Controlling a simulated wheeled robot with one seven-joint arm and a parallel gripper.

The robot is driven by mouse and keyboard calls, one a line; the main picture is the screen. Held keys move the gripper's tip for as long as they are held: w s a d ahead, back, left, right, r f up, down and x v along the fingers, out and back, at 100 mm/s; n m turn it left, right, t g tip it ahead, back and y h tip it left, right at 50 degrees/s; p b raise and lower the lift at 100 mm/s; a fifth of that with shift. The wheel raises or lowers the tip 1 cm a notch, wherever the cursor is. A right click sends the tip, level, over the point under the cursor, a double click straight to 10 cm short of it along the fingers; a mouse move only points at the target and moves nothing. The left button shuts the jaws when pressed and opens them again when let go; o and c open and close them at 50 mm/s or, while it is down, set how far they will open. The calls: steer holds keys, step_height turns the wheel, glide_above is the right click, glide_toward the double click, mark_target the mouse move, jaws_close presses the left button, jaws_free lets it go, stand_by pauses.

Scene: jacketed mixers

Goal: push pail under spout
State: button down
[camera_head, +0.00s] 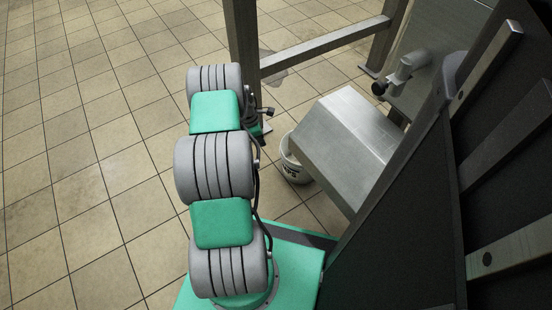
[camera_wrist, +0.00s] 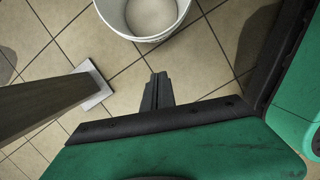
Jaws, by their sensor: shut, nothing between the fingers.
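The white pail (camera_head: 292,163) stands on the floor in the head view, with dark lettering on its side. I cannot tell whether the pail's mouth is fully under the spout's outlet. In the wrist view the pail (camera_wrist: 119,20) is at the top, cut off by the edge, open and seemingly empty. My gripper (camera_wrist: 156,76) is shut and empty, its tips pointing at the pail's near side with a small gap in the picture. In the head view my arm largely hides it.
A metal frame post (camera_head: 243,45) and crossbar (camera_head: 325,48) stand behind my arm. A post with a square foot (camera_wrist: 95,88) is left of my gripper in the wrist view. The dark machine side (camera_head: 410,215) fills the right. Tiled floor at left is clear.

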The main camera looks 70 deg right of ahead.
steer(key=s+d+f+b, duration=0.3)
steer(key=s+f+b, duration=0.2)
steer(key=f, duration=0.4)
steer(key=shift+s+f+b, duration=0.15)
steer(key=shift+b, duration=0.5)
